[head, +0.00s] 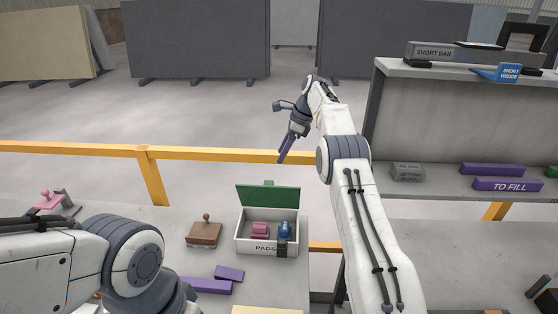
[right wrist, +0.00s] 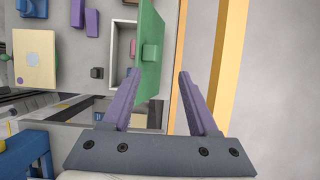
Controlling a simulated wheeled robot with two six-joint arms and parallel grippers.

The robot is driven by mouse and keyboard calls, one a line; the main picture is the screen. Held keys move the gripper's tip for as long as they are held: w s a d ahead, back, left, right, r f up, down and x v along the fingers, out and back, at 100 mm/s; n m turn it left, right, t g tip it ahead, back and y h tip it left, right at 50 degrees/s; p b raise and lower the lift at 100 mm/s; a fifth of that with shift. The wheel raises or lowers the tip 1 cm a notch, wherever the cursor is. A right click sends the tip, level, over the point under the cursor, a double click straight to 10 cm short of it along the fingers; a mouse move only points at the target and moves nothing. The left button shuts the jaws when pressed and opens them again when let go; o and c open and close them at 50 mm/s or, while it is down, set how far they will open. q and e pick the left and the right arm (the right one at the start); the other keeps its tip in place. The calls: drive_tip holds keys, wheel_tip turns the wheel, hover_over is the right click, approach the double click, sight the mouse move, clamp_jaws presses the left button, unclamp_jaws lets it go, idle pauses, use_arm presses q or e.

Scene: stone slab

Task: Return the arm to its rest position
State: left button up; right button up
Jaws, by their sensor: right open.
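My right arm reaches out over the floor beyond the yellow rail. My right gripper (head: 285,150) has purple fingers, which also show spread apart with nothing between them in the right wrist view (right wrist: 158,92). It is clear of every object and points down, left of the arm. My left arm (head: 85,258) comes in at the lower left; its gripper is out of the picture.
A white PADS box (head: 250,245) with its green lid (head: 268,196) raised holds pink and blue items. A brown stamp (head: 204,231) and purple blocks (head: 208,286) lie nearby. The yellow rail (head: 220,151) crosses behind; a shelf (head: 440,130) stands right.

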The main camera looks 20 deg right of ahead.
drive_tip(key=shift+r, duration=0.15)
drive_tip(key=s+a+r+n+g+h+b, duration=0.1)
drive_tip(key=s+a+r+n+b, duration=0.1)
drive_tip(key=s+a+n, duration=0.75)
drive_tip(key=s+a+r+n+g+b, duration=0.15)
drive_tip(key=s+a+n, duration=0.4)
drive_tip(key=a, duration=0.75)
drive_tip(key=s+a+f+n+h+b, duration=0.1)
drive_tip(key=s+a+n, duration=0.15)
drive_tip(key=s, duration=0.55)
drive_tip(key=s+a+f+n, duration=0.1)
drive_tip(key=s+n, duration=0.2)
drive_tip(key=s, duration=0.5)
drive_tip(key=s+d+f+n, duration=0.2)
drive_tip(key=s+f+n, duration=0.1)
drive_tip(key=s, duration=0.5)
drive_tip(key=s+d+f+n+h+b, duration=0.1)
drive_tip(key=s+d+f+n, duration=0.1)
drive_tip(key=s+n, duration=0.4)
drive_tip(key=s+f, duration=0.1)
drive_tip(key=s, duration=0.2)
drive_tip(key=shift+s+d+f+b, duration=0.15)
drive_tip(key=shift+d+f+b, duration=0.15)
drive_tip(key=shift+f, duration=0.1)
